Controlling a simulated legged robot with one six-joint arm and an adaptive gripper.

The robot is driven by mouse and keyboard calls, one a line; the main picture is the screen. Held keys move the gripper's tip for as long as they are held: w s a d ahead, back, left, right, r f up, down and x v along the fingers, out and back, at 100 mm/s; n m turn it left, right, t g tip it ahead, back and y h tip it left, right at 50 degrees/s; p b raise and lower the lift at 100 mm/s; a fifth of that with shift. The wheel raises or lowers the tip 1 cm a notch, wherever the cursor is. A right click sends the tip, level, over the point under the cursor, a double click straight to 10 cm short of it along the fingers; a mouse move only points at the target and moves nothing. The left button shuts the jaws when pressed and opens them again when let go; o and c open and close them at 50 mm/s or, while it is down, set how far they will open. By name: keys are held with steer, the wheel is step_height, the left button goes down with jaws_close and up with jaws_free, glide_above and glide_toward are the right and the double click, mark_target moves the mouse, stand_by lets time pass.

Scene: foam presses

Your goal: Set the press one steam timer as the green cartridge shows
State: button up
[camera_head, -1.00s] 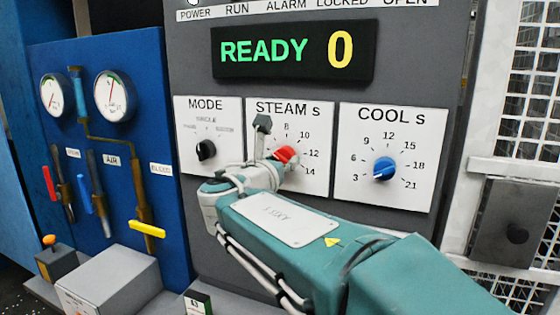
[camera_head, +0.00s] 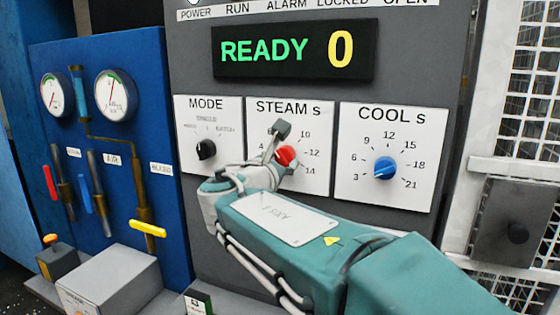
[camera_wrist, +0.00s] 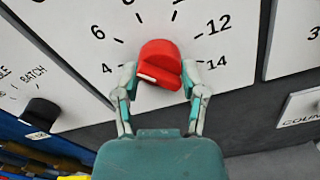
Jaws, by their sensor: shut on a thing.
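The red steam timer knob (camera_head: 287,155) sits on the white STEAM s panel (camera_head: 262,108) of the grey press front, between the MODE and COOL panels. My gripper (camera_head: 281,144) is at this knob, and part of the dial is hidden behind my arm. In the wrist view the fingers of my gripper (camera_wrist: 160,73) are shut on the red knob (camera_wrist: 158,55), one on each side. A pale mark shows on the lower left of the knob's ridge; I cannot tell its exact setting. Numbers 4, 6, 12 and 14 show around it. I cannot make out a green cartridge.
The display (camera_head: 295,51) reads READY 0. A black MODE knob (camera_head: 206,149) is to the left and a blue COOL knob (camera_head: 384,168) to the right. A blue gauge panel (camera_head: 150,70) with levers stands left, a mesh guard (camera_head: 520,130) right.

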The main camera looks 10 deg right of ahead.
steer(key=o, duration=1.2)
steer(key=shift+w, duration=0.1)
steer(key=shift+c, duration=0.2)
steer(key=shift+a, duration=0.1)
steer(key=v, duration=1.2)
steer(key=shift+f, duration=0.15)
